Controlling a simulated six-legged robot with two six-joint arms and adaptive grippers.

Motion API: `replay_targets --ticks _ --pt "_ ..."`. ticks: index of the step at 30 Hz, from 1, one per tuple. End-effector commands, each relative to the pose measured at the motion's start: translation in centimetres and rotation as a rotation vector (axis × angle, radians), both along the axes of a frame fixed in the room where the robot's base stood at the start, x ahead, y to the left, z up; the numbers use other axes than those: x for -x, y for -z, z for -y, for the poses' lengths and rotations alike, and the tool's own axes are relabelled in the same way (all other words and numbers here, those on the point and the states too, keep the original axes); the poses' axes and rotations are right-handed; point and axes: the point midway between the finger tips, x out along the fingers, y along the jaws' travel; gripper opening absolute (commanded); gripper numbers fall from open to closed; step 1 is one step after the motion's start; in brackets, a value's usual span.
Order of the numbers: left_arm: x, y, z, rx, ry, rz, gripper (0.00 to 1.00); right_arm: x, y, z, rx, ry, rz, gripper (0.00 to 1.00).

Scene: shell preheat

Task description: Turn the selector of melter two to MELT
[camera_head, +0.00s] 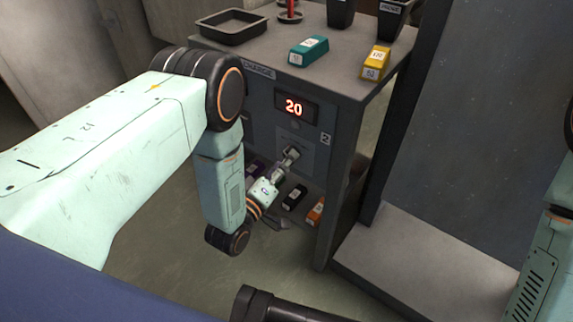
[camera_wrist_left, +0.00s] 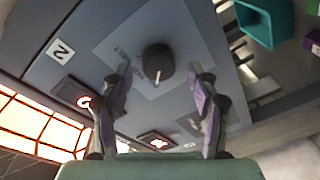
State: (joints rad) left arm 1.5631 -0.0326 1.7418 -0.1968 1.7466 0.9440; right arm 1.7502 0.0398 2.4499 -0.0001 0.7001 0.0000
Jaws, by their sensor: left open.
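The selector of melter two is a round black knob (camera_wrist_left: 157,62) with a white pointer line, on a lighter square plate in the left wrist view. The lettering around it is too blurred to read. A label with a 2 (camera_wrist_left: 61,50) is beside the plate. In the head view the melter's front (camera_head: 262,112) has a red display reading 20 (camera_head: 293,108). My left gripper (camera_head: 291,155) is at the selector plate there and largely hides the knob. In the left wrist view its open fingers (camera_wrist_left: 165,85) point toward the knob, with a gap between them. My right gripper is out of view.
On the bench top (camera_head: 335,72) are a black tray (camera_head: 234,38), a teal block (camera_head: 309,50), a yellow block (camera_head: 375,63) and dark cups. A lower shelf holds a black block (camera_head: 295,197) and an orange one (camera_head: 316,211). A grey panel (camera_head: 465,110) stands right.

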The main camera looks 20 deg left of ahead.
Motion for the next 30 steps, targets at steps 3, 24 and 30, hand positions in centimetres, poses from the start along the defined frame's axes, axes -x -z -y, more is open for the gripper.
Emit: replay_targets --ticks 3,24,30 --pt "-0.96 0.01 0.40 0.000 0.003 0.001 0.60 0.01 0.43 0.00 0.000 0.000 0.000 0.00" --pt "-1.31 -0.04 0.55 0.000 0.003 -0.001 0.29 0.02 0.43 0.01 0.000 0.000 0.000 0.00" --pt "-1.30 -0.03 0.54 0.000 0.003 -0.001 0.12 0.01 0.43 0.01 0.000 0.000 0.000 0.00"
